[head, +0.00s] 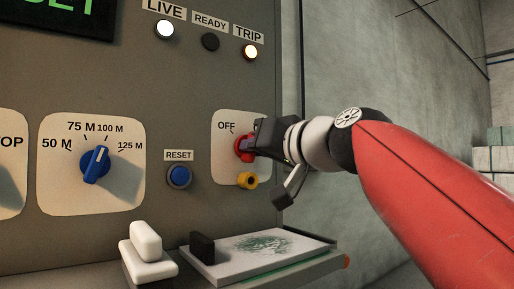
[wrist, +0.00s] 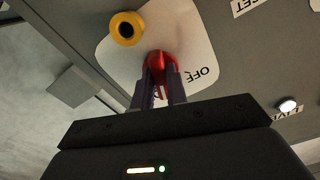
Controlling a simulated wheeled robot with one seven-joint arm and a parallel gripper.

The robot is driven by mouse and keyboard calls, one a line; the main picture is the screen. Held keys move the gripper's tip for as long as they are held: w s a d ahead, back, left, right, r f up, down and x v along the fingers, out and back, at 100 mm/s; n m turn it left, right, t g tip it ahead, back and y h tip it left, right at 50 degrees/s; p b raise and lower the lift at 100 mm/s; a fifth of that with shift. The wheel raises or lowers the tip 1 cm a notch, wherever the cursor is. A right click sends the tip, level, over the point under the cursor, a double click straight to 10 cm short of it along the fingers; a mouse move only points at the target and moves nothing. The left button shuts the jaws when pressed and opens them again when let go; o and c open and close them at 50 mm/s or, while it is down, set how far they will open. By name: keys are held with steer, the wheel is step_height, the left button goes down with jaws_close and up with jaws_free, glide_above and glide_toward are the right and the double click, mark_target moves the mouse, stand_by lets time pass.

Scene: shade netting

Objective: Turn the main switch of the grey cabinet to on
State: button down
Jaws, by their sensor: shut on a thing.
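The grey cabinet (head: 190,85) fills the left and middle of the head view. Its main switch (head: 241,148) is a red knob on a pale plate at the cabinet's right side, with an OFF mark at its upper left. My gripper (head: 250,147) is at the knob, reaching in from the right. In the wrist view the two fingers (wrist: 160,95) are shut on the red knob (wrist: 158,62), and the OFF label (wrist: 202,74) shows beside it. The ON mark is hidden, and the knob's exact angle is hard to tell.
A yellow round part (head: 247,181) sits just below the knob. A blue RESET button (head: 179,176) and a blue selector (head: 95,164) are to the left. The LIVE (head: 165,29) and TRIP (head: 250,51) lamps are lit; READY is dark. A shelf (head: 335,258) juts out below.

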steer(key=m, duration=0.5)
steer(key=shift+p, duration=0.4)
stand_by(0.3)
steer(key=c, duration=1.4)
jaws_free()
steer(key=b+v, duration=0.1)
steer(key=v, duration=0.7)
